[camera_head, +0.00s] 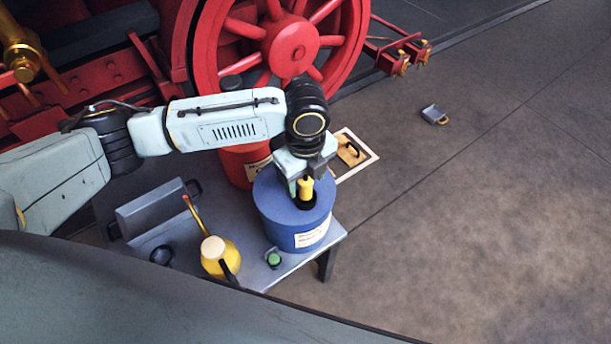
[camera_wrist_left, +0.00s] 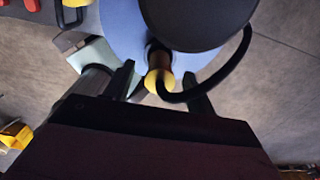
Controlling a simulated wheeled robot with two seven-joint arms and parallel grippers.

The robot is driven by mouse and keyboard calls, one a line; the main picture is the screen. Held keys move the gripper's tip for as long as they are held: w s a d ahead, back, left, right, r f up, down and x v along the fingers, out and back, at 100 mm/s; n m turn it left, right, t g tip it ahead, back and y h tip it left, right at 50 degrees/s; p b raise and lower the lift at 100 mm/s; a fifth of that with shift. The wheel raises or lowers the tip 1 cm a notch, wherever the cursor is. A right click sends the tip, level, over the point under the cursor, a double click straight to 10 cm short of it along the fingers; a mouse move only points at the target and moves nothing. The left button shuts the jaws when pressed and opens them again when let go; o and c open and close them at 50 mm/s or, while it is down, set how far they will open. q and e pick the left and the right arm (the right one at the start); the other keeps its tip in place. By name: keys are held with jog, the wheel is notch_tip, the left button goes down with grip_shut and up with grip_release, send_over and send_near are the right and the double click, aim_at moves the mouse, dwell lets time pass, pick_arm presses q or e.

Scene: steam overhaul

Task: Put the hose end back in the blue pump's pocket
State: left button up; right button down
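The blue pump (camera_head: 287,225) stands on the grey table, with a pale label on its front. The hose end (camera_head: 306,186) is a yellow cylinder, upright at the dark pocket (camera_head: 305,203) in the pump's top; how deep it sits is unclear. My left gripper (camera_head: 305,180) is over the pump with its fingers around the hose end. In the left wrist view the hose end (camera_wrist_left: 158,75) stands between the spread fingers, with gaps on both sides, and the black hose (camera_wrist_left: 222,72) curves away to the right. My right gripper is not in view.
A red container (camera_head: 236,166) stands behind the blue pump. A yellow can (camera_head: 220,256), a small green-topped item (camera_head: 273,259) and a grey box (camera_head: 155,208) share the table (camera_head: 318,247). A red wheel (camera_head: 288,48) rises behind. Floor at right is mostly clear.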

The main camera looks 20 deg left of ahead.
pick_arm(q)
jog(key=shift+r, duration=0.25)
notch_tip(320, 180, up, 6)
jog(key=shift+f+p, duration=0.25)
jog(key=shift+p, duration=0.65)
notch_tip(320, 180, up, 7)
jog(key=p, duration=0.1)
jog(key=shift+r+p, duration=0.2)
jog(key=shift+p, duration=0.2)
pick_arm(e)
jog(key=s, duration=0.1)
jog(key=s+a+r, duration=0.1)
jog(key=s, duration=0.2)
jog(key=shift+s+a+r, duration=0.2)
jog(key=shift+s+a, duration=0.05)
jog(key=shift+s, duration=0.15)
